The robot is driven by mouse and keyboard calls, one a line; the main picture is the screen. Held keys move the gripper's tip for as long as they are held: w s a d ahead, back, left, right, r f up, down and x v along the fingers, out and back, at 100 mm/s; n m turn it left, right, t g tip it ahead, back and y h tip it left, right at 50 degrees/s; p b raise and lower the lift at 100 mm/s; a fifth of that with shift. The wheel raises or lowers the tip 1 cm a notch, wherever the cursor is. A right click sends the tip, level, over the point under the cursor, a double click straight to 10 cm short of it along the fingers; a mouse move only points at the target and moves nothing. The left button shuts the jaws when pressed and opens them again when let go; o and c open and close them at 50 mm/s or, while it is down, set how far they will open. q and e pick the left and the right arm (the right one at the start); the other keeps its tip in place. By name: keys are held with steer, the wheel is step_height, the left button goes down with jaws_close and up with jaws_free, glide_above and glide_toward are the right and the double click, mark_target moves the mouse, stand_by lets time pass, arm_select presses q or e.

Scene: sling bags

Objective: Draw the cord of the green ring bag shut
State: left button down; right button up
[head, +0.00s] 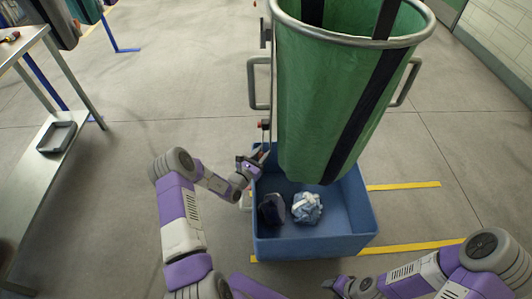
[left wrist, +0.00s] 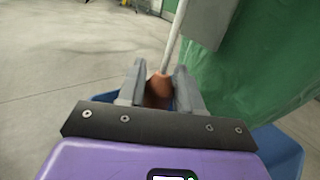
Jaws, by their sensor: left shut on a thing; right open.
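The green ring bag (head: 318,100) hangs upright from a metal ring (head: 350,40), with black straps down its side. Its green side also shows at the right of the left wrist view (left wrist: 268,70). My left gripper (head: 256,160) is beside the bag's lower left side. In the left wrist view it is shut on an orange-brown knob (left wrist: 160,84) at the end of a pale cord (left wrist: 174,42), which runs upward out of view. My right gripper (head: 336,286) is low at the bottom edge, apart from the bag, open and seemingly empty.
A blue crate (head: 310,246) stands under the bag, holding a dark blue item (head: 271,209) and a crumpled pale blue one (head: 307,207). Metal handles (head: 254,85) stick out beside the bag. A metal table (head: 38,190) stands at left. The floor between is clear.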

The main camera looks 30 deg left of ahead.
arm_select(q)
steer(key=c, duration=0.9)
jaws_free()
steer(key=shift+s+f, duration=0.1)
steer(key=shift+f, duration=0.35)
steer(key=shift+o, duration=0.4)
steer(key=shift+r, duration=0.15)
steer(key=s, duration=0.2)
steer(key=s+p, duration=0.1)
steer(key=s, duration=0.1)
steer(key=s+p, duration=0.1)
steer(key=s, duration=0.1)
steer(key=shift+s+a+r, duration=0.1)
steer(key=shift+a, duration=0.25)
steer(key=shift+s, duration=0.6)
